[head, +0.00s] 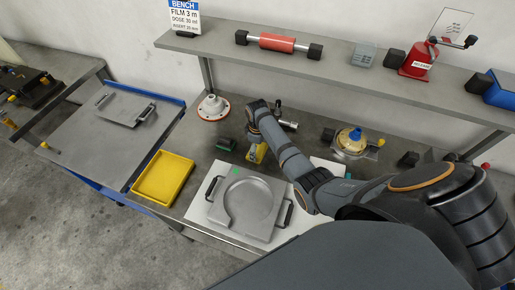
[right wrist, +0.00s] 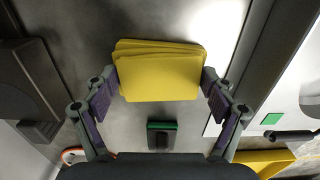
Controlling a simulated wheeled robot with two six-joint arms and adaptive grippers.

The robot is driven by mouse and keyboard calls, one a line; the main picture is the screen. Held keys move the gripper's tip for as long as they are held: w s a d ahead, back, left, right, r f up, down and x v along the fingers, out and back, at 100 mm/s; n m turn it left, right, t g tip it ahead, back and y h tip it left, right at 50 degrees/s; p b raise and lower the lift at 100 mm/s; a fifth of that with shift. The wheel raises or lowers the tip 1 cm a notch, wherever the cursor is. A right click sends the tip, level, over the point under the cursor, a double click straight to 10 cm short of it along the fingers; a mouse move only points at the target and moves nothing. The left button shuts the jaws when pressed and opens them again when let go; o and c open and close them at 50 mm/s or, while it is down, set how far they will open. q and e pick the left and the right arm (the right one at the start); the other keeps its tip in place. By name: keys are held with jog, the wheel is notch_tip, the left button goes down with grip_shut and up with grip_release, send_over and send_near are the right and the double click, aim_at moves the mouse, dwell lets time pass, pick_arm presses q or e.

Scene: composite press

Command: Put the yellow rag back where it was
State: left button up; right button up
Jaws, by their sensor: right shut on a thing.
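The yellow rag (right wrist: 160,78) is folded in layers and sits between the two fingers of my right gripper (right wrist: 160,90), which is shut on it. In the head view the yellow rag (head: 260,152) shows as a small patch below my right gripper (head: 255,140), over the grey bench top. The wrist hides part of it there. I cannot tell whether the rag touches the bench. My left gripper is not in view.
A small dark green block (head: 226,143) lies close left of my right gripper; it also shows in the right wrist view (right wrist: 162,135). A yellow tray (head: 163,178), a grey plate with a round recess (head: 250,205) and a white flanged cone (head: 213,107) stand around. A shelf (head: 340,75) runs behind.

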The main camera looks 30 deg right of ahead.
jog(key=shift+f, duration=0.1)
jog(key=o, duration=1.1)
notch_tip(320, 180, up, 12)
jog(key=shift+r+b, duration=0.1)
jog(key=shift+b, duration=0.65)
